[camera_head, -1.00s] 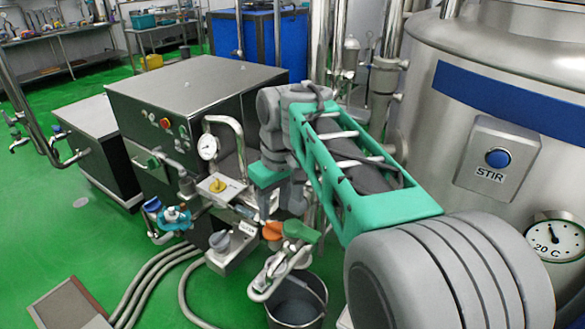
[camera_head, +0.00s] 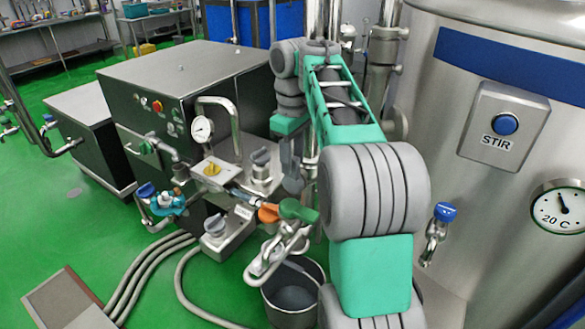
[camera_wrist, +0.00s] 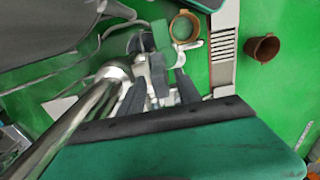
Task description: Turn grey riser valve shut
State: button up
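A grey valve handle (camera_head: 262,157) stands upright on the steel pipework beside the dark machine; I take it as the riser valve. A second grey knob (camera_head: 214,226) sits lower, on a steel block. My gripper (camera_head: 291,172) points down just right of the upright handle; whether they touch is unclear in the head view. In the wrist view the two dark fingers (camera_wrist: 158,94) are spread apart. A grey bar (camera_wrist: 157,75) shows between them; I cannot tell if it is the valve handle. A green lever handle (camera_wrist: 161,36) lies beyond.
Close by are a yellow knob (camera_head: 212,169), an orange handle (camera_head: 268,213), a blue valve (camera_head: 170,201) and a gauge (camera_head: 202,129). A bucket (camera_head: 292,303) stands below. The steel tank (camera_head: 470,215) with a blue-handled tap (camera_head: 444,213) is at right. Hoses cross the green floor.

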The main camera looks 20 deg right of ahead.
jog(key=shift+r, duration=0.1)
grip_shut()
dwell(0.3)
dwell(1.0)
